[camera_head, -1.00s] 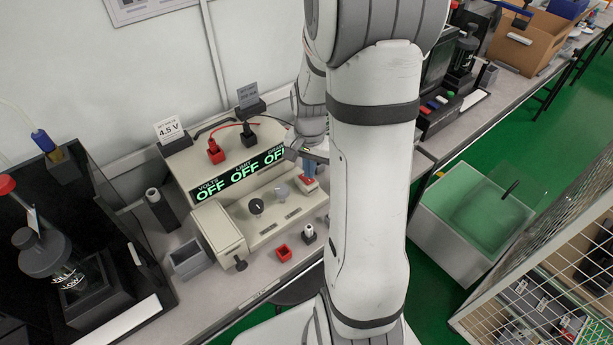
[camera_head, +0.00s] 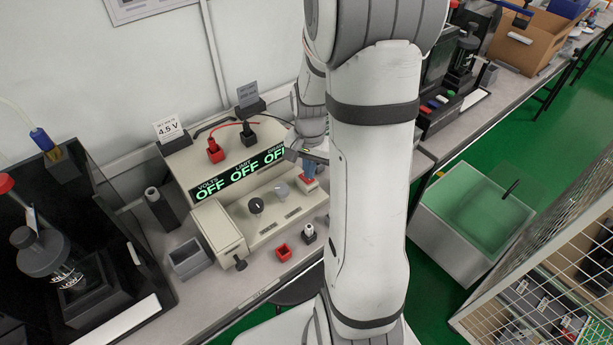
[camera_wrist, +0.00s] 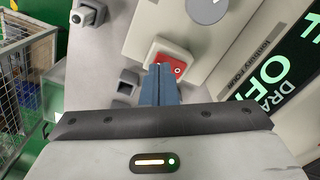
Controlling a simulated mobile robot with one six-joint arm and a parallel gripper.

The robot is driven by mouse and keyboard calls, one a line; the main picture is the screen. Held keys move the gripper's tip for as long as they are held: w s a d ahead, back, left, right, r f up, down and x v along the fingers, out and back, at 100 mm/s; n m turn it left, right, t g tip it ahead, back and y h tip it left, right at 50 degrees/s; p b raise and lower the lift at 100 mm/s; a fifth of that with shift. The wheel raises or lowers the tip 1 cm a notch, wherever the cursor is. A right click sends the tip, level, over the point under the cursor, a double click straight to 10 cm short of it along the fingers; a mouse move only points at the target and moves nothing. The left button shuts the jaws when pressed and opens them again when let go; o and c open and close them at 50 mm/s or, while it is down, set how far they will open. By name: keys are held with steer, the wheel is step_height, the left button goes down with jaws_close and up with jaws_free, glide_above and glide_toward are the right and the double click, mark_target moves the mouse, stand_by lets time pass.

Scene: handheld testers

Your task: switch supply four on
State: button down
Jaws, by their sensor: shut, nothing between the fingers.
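The power supply (camera_head: 222,150) is a beige bench unit whose green display reads OFF in the volts, limit and drain fields. Its red rocker switch (camera_wrist: 172,67) in a pale frame shows in the wrist view, with a white circle mark on it. In the head view the switch (camera_head: 309,184) is partly hidden by my arm. My gripper (camera_wrist: 160,70) is shut and empty, its blue fingertips at the near edge of the red rocker; I cannot tell whether they touch it. My gripper also shows in the head view (camera_head: 307,172), just above the switch.
A black-framed station (camera_head: 70,235) stands at left.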

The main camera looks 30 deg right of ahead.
steer(key=shift+f+b, duration=0.5)
steer(key=shift+f, duration=0.2)
stand_by(0.3)
steer(key=shift+r+p, duration=2.65)
steer(key=shift+r, duration=0.9)
steer(key=s+a+r+n+t, duration=0.2)
steer(key=s+a+r+n, duration=0.7)
steer(key=s+a+r, duration=0.2)
step_height(320, 180, up, 2)
steer(key=shift+s+a+r+n+t, duration=0.2)
steer(key=shift+s+n+t, duration=0.15)
steer(key=shift+s, duration=0.8)
